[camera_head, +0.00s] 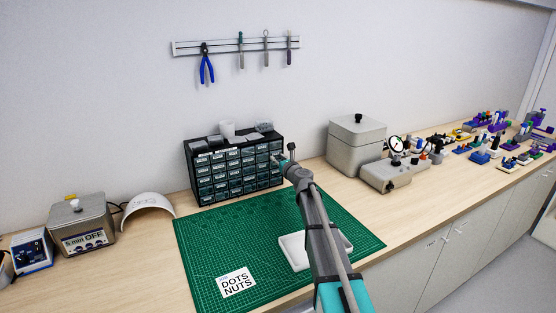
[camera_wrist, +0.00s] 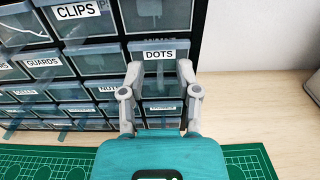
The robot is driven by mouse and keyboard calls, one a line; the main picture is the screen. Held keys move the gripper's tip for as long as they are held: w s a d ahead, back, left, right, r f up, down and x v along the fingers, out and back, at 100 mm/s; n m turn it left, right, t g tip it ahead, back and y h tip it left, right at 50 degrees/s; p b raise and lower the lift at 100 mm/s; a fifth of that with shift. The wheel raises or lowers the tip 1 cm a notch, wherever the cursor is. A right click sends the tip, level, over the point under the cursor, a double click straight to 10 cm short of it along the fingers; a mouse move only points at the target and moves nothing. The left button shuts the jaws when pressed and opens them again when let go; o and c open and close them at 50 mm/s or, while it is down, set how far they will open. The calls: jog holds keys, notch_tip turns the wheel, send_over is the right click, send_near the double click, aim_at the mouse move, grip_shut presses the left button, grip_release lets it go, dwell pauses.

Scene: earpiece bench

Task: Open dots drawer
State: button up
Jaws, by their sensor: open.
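The drawer labelled DOTS (camera_wrist: 159,55) is in the right-hand column of a dark small-parts cabinet (camera_head: 189,172). In the wrist view its label sits between and just beyond my fingertips. My gripper (camera_wrist: 159,72) is open, with one finger at each side of that drawer front. I cannot tell whether the fingers touch the drawer. The drawer's lower part and handle are partly hidden by my gripper. In the head view my gripper (camera_head: 278,160) is at the cabinet's right side, and my arm hides part of the mat.
A green cutting mat (camera_head: 200,235) lies before the cabinet, with a DOTS NUTS card (camera_head: 236,283) and a white tray (camera_head: 293,250). Drawers labelled CLIPS (camera_wrist: 78,11) and GUARDS (camera_wrist: 42,63) are nearby. A grey box (camera_head: 355,143) stands to the right. Bare bench lies right of the cabinet.

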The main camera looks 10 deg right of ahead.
grip_shut()
jog(key=v, duration=1.1)
grip_release()
jog(key=shift+w, duration=0.1)
